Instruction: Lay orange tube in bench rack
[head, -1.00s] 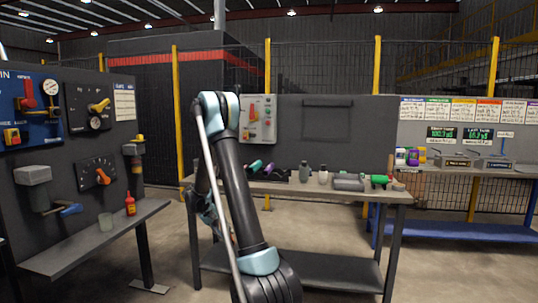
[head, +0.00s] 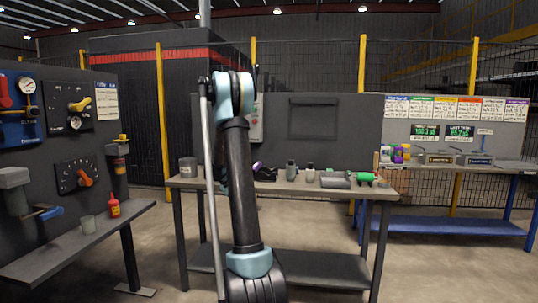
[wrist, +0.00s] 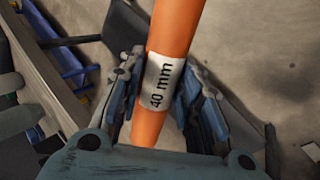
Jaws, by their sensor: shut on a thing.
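In the wrist view my gripper (wrist: 160,95) is shut on the orange tube (wrist: 175,25), with a finger on each side of its white "40 mm" label. The tube runs out past the top of that view. In the head view the tube and gripper are hidden behind my arm. A dark rack-like holder (head: 266,175) stands on the middle bench just right of my arm, with a purple tube end (head: 257,165) showing. It may be the bench rack; its left part is hidden by my arm.
The middle bench (head: 330,192) also bears a grey canister (head: 188,167) at its left, small bottles (head: 291,171), a grey cylinder (head: 335,180) and a green roll (head: 365,177). A panel shelf (head: 75,245) with a red bottle (head: 114,207) stands left. A blue-legged bench (head: 450,225) stands right.

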